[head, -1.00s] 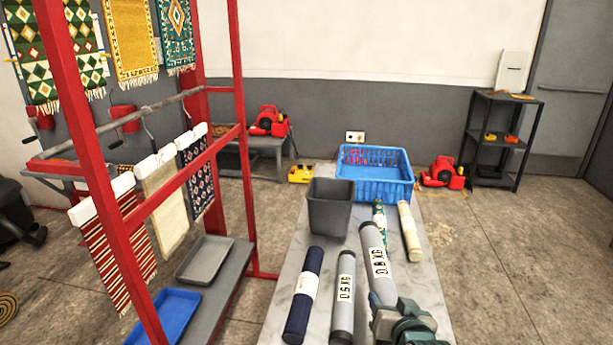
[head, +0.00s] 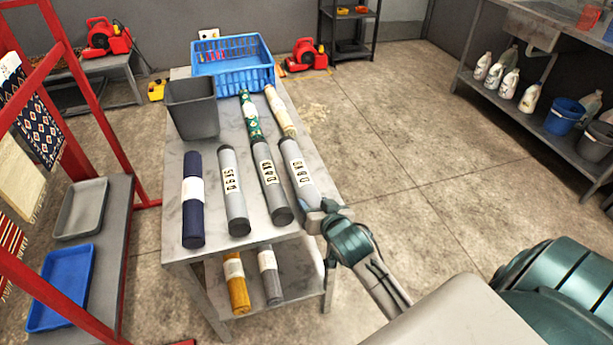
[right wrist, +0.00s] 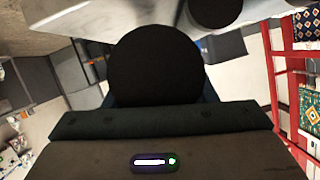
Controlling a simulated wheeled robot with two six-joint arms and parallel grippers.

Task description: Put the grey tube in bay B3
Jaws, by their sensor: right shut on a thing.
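Several grey tubes with white labels show in the head view. The rightmost grey tube (head: 299,172) has my right gripper (head: 322,213) shut on its near end. Its dark round end cap (right wrist: 155,65) fills the middle of the right wrist view. Two similar grey tubes, a middle one (head: 269,176) and a left one (head: 233,195), lie beside it on the marble-topped table (head: 212,242). I cannot tell whether the held tube is clear of the tabletop. The label letters are too small to read surely. No bay marked B3 is visible. My left gripper is out of view.
A navy roll (head: 193,215), green roll (head: 250,116), cream roll (head: 279,110), grey bin (head: 192,108) and blue crate (head: 240,80) share the tabletop. A yellow roll (head: 236,287) and grey roll (head: 270,280) lie below.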

